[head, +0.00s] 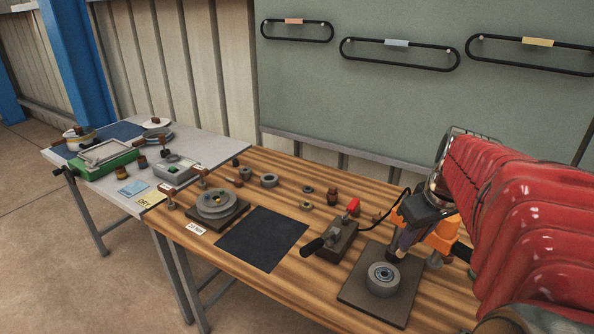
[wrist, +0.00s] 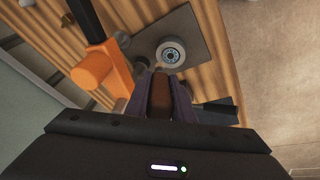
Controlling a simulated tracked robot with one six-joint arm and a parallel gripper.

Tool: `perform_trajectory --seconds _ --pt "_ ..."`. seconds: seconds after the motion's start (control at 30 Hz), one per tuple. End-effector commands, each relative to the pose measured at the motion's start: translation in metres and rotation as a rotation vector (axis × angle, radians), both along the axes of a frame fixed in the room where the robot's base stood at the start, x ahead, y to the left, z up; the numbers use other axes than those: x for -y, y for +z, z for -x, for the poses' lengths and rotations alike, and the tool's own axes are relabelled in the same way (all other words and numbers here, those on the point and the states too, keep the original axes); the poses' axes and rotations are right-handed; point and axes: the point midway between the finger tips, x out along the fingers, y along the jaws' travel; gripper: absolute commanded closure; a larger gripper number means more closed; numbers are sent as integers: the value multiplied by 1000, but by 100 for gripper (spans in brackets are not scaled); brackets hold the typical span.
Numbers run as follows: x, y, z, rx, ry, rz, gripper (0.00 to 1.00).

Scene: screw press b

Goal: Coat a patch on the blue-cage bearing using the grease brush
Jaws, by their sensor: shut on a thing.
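An orange part (wrist: 94,70) stands close beside my gripper. A block with a black lever and red knob (head: 334,240) is left of the plate. A black mat (head: 262,239) lies clear. A round stacked fixture (head: 216,206) and several small rings are farther left.

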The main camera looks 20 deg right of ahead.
Motion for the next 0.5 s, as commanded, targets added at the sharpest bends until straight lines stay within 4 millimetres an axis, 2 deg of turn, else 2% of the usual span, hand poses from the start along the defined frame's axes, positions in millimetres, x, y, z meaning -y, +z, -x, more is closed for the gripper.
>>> perform_trajectory --seconds 0.5 --pt "0 -44 0 -2 0 -2 100"
